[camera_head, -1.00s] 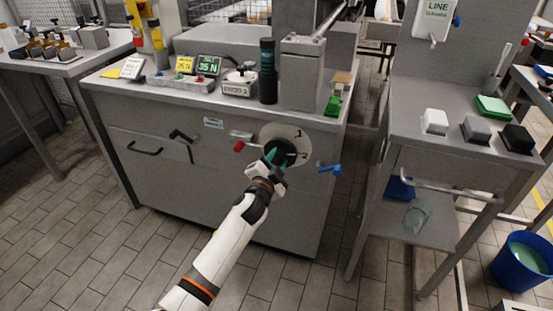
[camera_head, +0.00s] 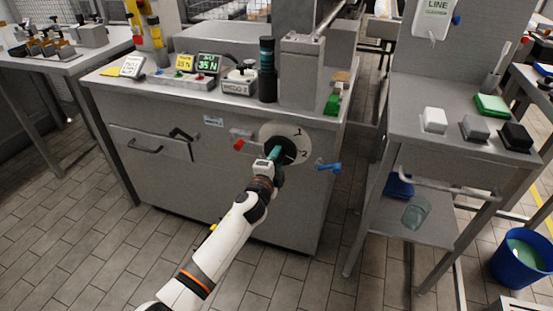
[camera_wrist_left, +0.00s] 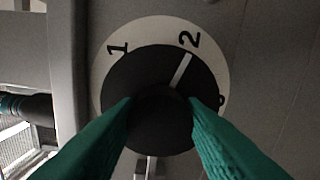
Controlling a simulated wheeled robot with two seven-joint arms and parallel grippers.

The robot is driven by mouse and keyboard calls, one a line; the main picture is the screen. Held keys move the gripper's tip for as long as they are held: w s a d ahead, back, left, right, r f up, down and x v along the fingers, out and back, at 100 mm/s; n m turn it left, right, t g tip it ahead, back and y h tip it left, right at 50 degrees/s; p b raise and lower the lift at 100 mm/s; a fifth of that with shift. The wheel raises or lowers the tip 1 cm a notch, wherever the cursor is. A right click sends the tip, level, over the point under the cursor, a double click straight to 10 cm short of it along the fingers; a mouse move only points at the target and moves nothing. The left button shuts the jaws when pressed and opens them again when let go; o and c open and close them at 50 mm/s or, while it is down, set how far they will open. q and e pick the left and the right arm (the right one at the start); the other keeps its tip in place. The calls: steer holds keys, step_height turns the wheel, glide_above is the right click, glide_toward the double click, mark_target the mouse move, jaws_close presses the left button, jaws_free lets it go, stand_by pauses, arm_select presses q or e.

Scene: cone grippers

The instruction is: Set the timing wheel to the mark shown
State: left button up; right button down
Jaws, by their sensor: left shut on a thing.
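The timing wheel (camera_head: 289,150) is a black dial on a pale disc (camera_head: 272,130) on the front of the grey machine. The disc carries the numbers 1 and 2, and part of another mark at the right in the left wrist view. There, the white pointer line on the black dial (camera_wrist_left: 122,78) points at the 2. My left gripper (camera_head: 275,154), with green fingers, is shut on the wheel's central knob (camera_wrist_left: 160,103). The fingers cover part of the wheel. My right gripper is not in view.
A red-ended handle (camera_head: 239,145) and a blue handle (camera_head: 328,166) stick out on either side of the wheel. Lit displays (camera_head: 207,64) and a small white card (camera_head: 132,67) stand on the machine top. A side table (camera_head: 460,165) stands at right.

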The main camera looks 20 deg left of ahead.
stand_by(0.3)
arm_select(q)
steer(key=o, duration=1)
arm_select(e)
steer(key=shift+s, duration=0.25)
arm_select(q)
steer(key=shift+s, duration=0.1)
steer(key=s+p, duration=0.2)
steer(key=s, duration=1)
steer(key=shift+a, duration=0.2)
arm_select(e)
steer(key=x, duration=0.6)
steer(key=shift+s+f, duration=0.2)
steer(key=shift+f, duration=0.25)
arm_select(q)
steer(key=shift+w, duration=0.1)
